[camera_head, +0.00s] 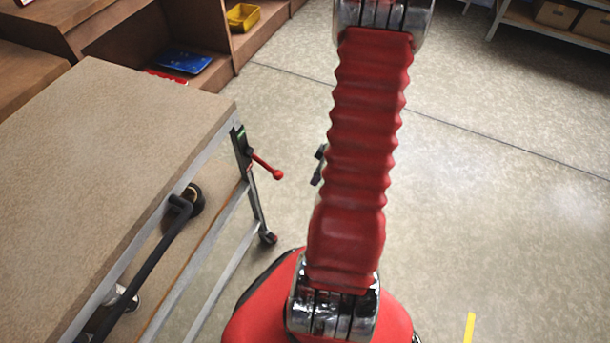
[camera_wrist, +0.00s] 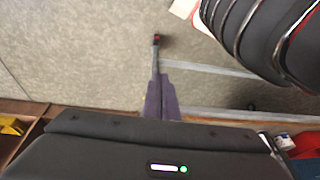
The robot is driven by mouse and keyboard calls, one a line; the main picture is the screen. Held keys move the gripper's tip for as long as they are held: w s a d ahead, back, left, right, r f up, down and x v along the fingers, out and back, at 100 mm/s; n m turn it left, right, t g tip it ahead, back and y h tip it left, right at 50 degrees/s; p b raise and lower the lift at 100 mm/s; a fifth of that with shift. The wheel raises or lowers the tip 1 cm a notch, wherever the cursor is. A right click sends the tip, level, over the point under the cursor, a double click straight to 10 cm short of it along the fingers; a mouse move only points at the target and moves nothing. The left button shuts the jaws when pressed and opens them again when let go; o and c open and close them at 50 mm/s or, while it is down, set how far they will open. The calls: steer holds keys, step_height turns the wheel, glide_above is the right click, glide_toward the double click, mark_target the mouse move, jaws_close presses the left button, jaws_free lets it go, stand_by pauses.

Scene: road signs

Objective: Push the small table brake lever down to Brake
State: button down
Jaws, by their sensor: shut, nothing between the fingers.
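The small table (camera_head: 130,150) stands at the left in the head view. Its brake lever (camera_head: 266,167), a red handle with a ball end, sticks out rightward and slightly down from a dark bracket (camera_head: 240,143) with a green mark at the table corner. My gripper (camera_head: 319,165) is mostly hidden behind my red arm, right of the lever and apart from it in the picture. In the wrist view its purple-grey fingers (camera_wrist: 161,82) are shut and empty, in line with the table leg (camera_wrist: 155,58). I cannot make out the lever there.
Wooden shelves hold a yellow bin (camera_head: 242,17) and a blue item (camera_head: 184,62). The floor at the right is clear.

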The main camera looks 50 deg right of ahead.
steer(key=shift+s+d+r, duration=0.15)
steer(key=shift+s+d, duration=0.15)
steer(key=shift+s, duration=0.55)
steer(key=shift+s+d+r, duration=0.15)
steer(key=shift+s+d, duration=0.15)
steer(key=shift+s, duration=0.5)
steer(key=shift+s+d+r, duration=0.15)
steer(key=shift+s+d, duration=0.15)
steer(key=shift+s, duration=0.55)
steer(key=w+a+r+m+t, duration=0.1)
steer(key=w+a+r, duration=0.1)
steer(key=a+r, duration=1.4)
steer(key=w+a+r+m+t+h, duration=0.1)
steer(key=w+a+r+m, duration=0.1)
steer(key=a+r, duration=1.4)
step_height(320, 180, up, 3)
steer(key=shift+w+a+r+h, duration=0.1)
steer(key=shift+w+a+h, duration=0.2)
steer(key=shift+w, duration=0.4)
